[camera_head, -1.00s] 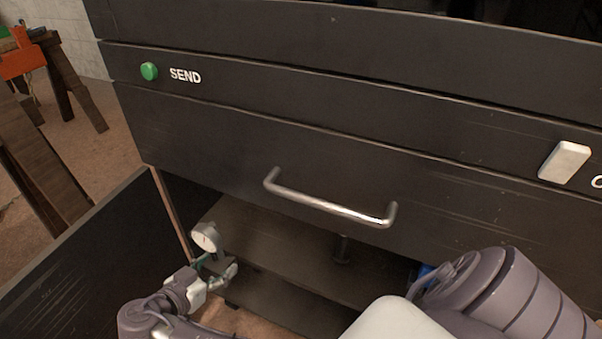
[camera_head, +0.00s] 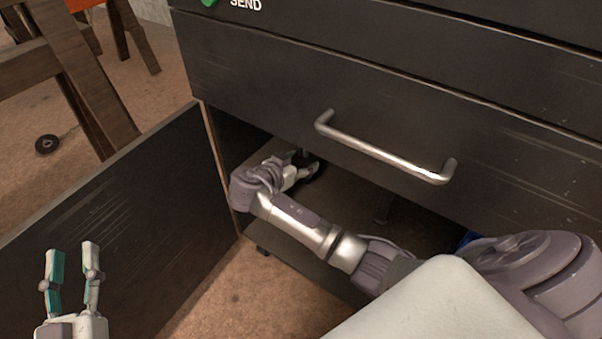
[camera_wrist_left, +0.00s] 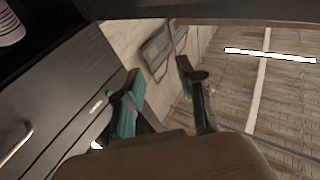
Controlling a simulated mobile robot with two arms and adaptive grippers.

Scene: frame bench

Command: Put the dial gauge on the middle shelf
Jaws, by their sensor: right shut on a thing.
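The open cabinet holds a dark shelf board (camera_head: 345,185) under the drawer, and a lower board (camera_head: 290,258) beneath it. My right gripper (camera_head: 305,172) reaches in over the upper board, near the left side wall. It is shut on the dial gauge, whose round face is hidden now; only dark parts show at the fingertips. I cannot tell whether the gauge touches the board. My left gripper (camera_head: 72,265) is open and empty in front of the open door; its spread fingers also show in the left wrist view (camera_wrist_left: 162,95).
The cabinet door (camera_head: 130,200) stands open on the left. A drawer with a metal handle (camera_head: 385,155) closes off the space above the opening. Wooden trestles (camera_head: 85,75) stand behind the door. A striped cup (camera_wrist_left: 10,28) shows in the left wrist view.

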